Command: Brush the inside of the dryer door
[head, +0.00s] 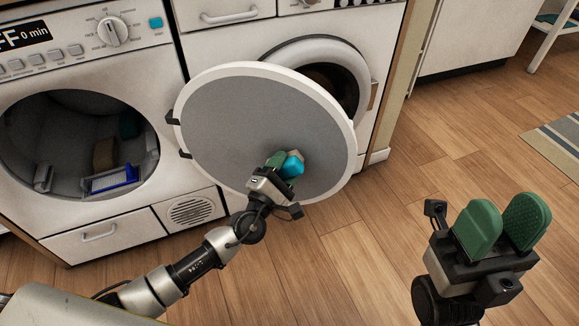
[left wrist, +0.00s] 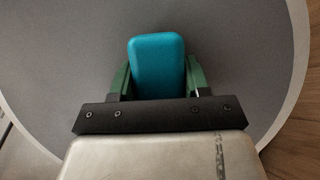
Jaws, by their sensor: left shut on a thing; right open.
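The dryer door (head: 230,115) stands open, a round grey disc with a white rim, hinged at its left side to the dryer. Its grey inner face (left wrist: 60,60) fills most of the left wrist view. My left gripper (head: 280,163) is shut on a teal block-like object (left wrist: 157,65), held at the lower right part of the door's inner face. The teal end (head: 292,166) also shows in the head view. Whether it touches the door, and whether it has bristles, I cannot tell. My right gripper (head: 503,228) is open and empty above the floor at the right.
The dryer drum opening (head: 75,140) at the left holds a blue and white brush-like item (head: 112,180) and a brown block (head: 104,155). A second machine with a round door (head: 345,65) stands behind the dryer door. The wooden floor (head: 440,130) at right is clear up to a striped rug (head: 560,135).

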